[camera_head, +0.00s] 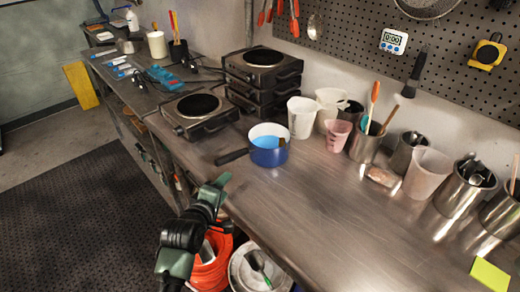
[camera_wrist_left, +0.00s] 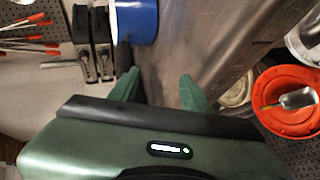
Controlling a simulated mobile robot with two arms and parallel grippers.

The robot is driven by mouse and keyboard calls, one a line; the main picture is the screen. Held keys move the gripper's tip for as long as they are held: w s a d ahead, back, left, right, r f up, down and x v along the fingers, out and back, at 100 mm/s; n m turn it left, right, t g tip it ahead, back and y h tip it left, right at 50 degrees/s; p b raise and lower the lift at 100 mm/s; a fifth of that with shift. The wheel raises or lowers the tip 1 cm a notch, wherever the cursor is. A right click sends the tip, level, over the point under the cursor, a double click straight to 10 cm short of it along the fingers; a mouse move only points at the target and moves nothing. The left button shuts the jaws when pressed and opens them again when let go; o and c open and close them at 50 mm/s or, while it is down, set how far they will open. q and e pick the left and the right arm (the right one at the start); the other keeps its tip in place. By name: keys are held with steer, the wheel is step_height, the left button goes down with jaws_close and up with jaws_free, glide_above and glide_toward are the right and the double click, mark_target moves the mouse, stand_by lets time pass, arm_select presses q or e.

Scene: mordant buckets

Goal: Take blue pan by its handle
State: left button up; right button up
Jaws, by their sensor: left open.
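The blue pan (camera_head: 268,156) stands upright on the metal counter near its front edge, with light blue inside. Its black handle (camera_head: 232,156) points left, toward the counter edge. My left gripper (camera_head: 216,186) is in front of the counter edge, below the handle in the head view and apart from it. In the left wrist view, the pan (camera_wrist_left: 137,22) is at the top and its dark handle (camera_wrist_left: 123,56) reaches down to the left finger. The left gripper (camera_wrist_left: 159,76) is open, with nothing between its fingers. My right gripper is not in view.
Hot plates (camera_head: 200,112) stand behind and left of the pan. A white beaker (camera_head: 301,118), a pink cup (camera_head: 338,135) and several metal cups stand to its right. An orange bucket (camera_head: 212,268) and a white bucket (camera_head: 244,272) are below the counter edge.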

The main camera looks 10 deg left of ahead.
mark_target(229, 159)
arm_select(q)
steer(key=w+r+n, duration=0.1)
steer(key=w+r, duration=0.1)
steer(key=w+r+n+t, duration=0.1)
steer(key=w+r, duration=0.1)
steer(key=w, duration=0.1)
steer(key=shift+n, duration=0.4)
steer(key=shift+w+f+p, duration=0.2)
steer(key=shift+w+p, duration=0.1)
steer(key=shift+w, duration=0.25)
steer(key=p+x, duration=0.1)
steer(key=x, duration=0.2)
steer(key=shift+w+a, duration=0.2)
steer(key=shift+w, duration=0.2)
steer(key=shift+w+f, duration=0.25)
steer(key=shift+w, duration=0.35)
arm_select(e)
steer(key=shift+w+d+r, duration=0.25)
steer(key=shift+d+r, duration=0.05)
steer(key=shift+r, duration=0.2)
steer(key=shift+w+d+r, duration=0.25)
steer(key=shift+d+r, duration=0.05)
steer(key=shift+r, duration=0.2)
arm_select(q)
steer(key=shift+c, duration=0.3)
